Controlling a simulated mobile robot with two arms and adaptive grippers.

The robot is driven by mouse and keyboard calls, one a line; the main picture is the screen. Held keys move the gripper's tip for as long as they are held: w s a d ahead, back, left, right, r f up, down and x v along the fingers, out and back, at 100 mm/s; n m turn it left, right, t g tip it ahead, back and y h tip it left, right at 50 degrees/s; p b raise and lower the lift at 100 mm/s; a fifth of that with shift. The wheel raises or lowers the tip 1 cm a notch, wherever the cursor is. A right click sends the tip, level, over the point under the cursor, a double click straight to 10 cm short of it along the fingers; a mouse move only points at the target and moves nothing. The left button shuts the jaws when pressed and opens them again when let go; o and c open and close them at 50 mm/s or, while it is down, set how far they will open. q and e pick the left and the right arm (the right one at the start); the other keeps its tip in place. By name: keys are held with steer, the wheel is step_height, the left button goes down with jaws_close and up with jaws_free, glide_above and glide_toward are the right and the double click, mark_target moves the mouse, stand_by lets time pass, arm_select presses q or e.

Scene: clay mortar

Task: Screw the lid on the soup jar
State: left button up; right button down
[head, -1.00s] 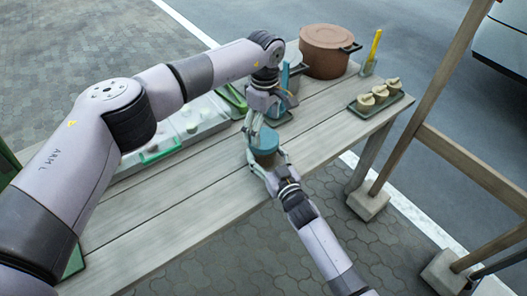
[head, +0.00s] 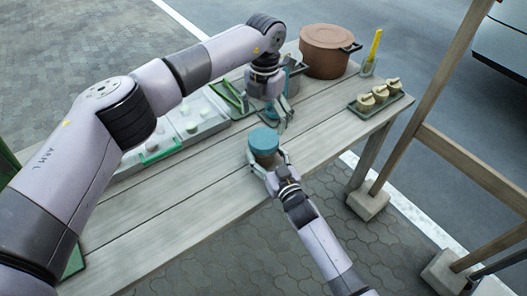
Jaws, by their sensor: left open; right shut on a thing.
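The soup jar (head: 267,159) stands near the front edge of the wooden table, its brownish side showing below the lid. The blue lid (head: 264,139) sits on top of the jar and looks level; how tightly it is on cannot be told. My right gripper (head: 267,168) is shut around the jar's lower part from the front. My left gripper (head: 277,114) is open and empty, behind and slightly right of the lid, apart from it.
A large brown pot (head: 326,50) stands at the back right. Beside it are a glass with a yellow utensil (head: 371,52) and a green tray (head: 397,97) with several small pots. A pale case (head: 187,126) and a green tray (head: 230,97) lie to the left. The front left planks are clear.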

mark_target(263, 138)
arm_select(q)
steer(key=shift+n, duration=0.3)
steer(key=shift+f, duration=4)
steer(key=shift+c, duration=0.5)
steer(key=c, duration=1.1)
steer(key=o, duration=1.3)
steer(key=shift+o, duration=0.2)
